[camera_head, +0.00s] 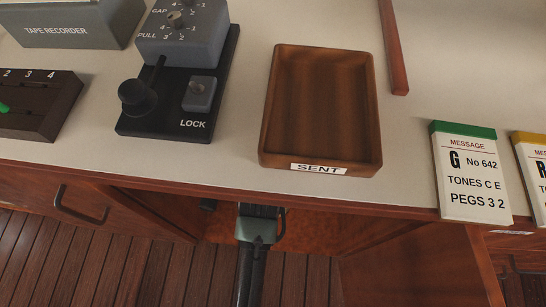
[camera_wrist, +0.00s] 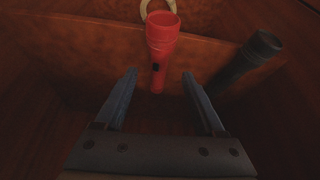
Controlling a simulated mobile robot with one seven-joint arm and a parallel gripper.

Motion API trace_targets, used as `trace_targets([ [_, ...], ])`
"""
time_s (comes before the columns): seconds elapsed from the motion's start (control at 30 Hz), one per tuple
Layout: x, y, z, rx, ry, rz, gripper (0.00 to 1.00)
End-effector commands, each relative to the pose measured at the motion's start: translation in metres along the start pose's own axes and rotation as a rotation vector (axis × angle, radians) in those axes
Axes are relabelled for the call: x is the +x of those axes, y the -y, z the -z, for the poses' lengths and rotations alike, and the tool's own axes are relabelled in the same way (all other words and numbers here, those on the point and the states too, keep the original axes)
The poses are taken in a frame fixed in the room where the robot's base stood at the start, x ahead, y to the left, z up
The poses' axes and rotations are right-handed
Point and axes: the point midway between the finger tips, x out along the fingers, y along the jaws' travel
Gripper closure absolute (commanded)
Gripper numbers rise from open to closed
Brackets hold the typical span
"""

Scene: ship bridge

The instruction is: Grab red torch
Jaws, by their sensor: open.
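The red torch (camera_wrist: 160,46) stands upright in a dim wooden compartment in the wrist view, with its wide head up and a dark switch on its body. My gripper (camera_wrist: 159,82) is open, with its two fingers pointing toward the torch. The torch's lower body shows between the fingertips; I cannot tell whether they touch it. The torch is hidden in the head view.
A dark torch (camera_wrist: 246,60) is to the right of the red one, and a pale ring (camera_wrist: 158,6) is behind it. The counter edge (camera_head: 230,186) is above my arm. An open wooden door (camera_head: 425,265) is at the right.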

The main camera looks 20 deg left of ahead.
Motion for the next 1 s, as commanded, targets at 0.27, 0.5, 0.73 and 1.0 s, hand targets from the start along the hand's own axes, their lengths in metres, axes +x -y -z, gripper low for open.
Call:
trace_targets([
  [0.27,0.037,-0.001,-0.002,0.0,0.0,0.0,0.29],
  [0.5,0.067,-0.002,-0.001,-0.001,-0.001,0.0,0.29],
  [0.73,0.069,-0.002,-0.001,0.0,0.0,0.0,0.29],
  [1.0,0.069,-0.002,-0.001,0.0,0.0,0.0,0.67],
])
